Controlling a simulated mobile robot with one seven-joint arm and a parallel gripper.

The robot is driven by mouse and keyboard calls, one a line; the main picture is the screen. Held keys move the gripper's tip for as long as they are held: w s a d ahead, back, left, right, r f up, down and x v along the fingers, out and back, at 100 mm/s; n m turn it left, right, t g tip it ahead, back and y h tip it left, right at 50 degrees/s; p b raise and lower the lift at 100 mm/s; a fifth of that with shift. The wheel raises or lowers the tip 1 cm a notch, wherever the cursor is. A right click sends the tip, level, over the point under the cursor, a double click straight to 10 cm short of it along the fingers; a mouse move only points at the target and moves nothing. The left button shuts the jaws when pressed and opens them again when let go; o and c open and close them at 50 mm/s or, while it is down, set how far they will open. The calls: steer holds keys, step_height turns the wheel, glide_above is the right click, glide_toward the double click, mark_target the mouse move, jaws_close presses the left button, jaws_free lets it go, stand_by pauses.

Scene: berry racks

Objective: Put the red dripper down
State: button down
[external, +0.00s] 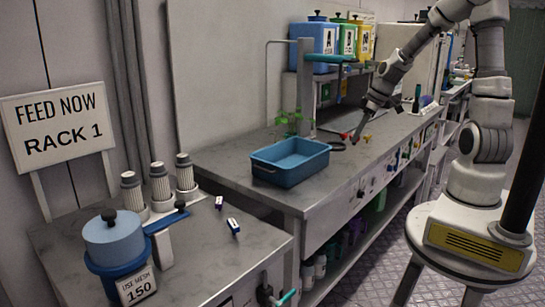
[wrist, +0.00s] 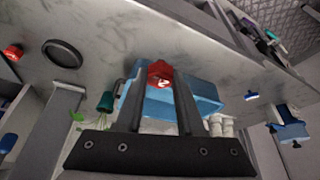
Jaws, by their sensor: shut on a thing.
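The red dripper (wrist: 160,72) shows in the wrist view between my fingertips, with a pale mark like a 2 on it. My gripper (wrist: 160,84) is shut on it. In the external view my gripper (external: 357,137) points down over the grey bench, to the right of the blue tray. The held dripper is too small to make out clearly there. In the wrist view the dripper appears in front of the blue tray (wrist: 207,88); I cannot tell its height above the bench.
The blue tray's near wall (external: 290,175) stands at the bench's left end. A dark ring (wrist: 62,53) and another red piece (wrist: 13,52) lie on the bench. A green plant (external: 288,118) is behind the tray. A blue-lidded pot (external: 112,240) stands on the lower-left counter.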

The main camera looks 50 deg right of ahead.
steer(key=w+a, duration=0.3)
steer(key=a, duration=0.1)
steer(key=w+a+n, duration=0.1)
steer(key=w+a, duration=0.3)
steer(key=a, duration=0.1)
steer(key=w+a+n, duration=0.1)
steer(key=w+a, duration=0.2)
steer(key=a, duration=0.2)
steer(key=shift+w+f+y+b, duration=0.2)
steer(key=shift+w+y+b, duration=0.1)
steer(key=shift+y, duration=0.1)
steer(key=w+a+f+n, duration=0.1)
steer(key=w+a, duration=0.1)
steer(key=a, duration=0.6)
steer(key=w+a+f+n, duration=0.1)
steer(key=w+a, duration=0.1)
steer(key=a, duration=0.6)
steer(key=n+g+y, duration=0.1)
steer(key=n, duration=0.2)
glide_above(185, 292)
steer(key=s+d, duration=0.1)
steer(key=d, duration=0.1)
step_height(185, 292, down, 10)
steer(key=shift+f+b, duration=0.1)
steer(key=shift+b, duration=0.3)
steer(key=shift+s+a+f, duration=0.15)
steer(key=shift+a+f, duration=0.15)
steer(key=shift+f, duration=1.8)
steer(key=shift+f, duration=0.1)
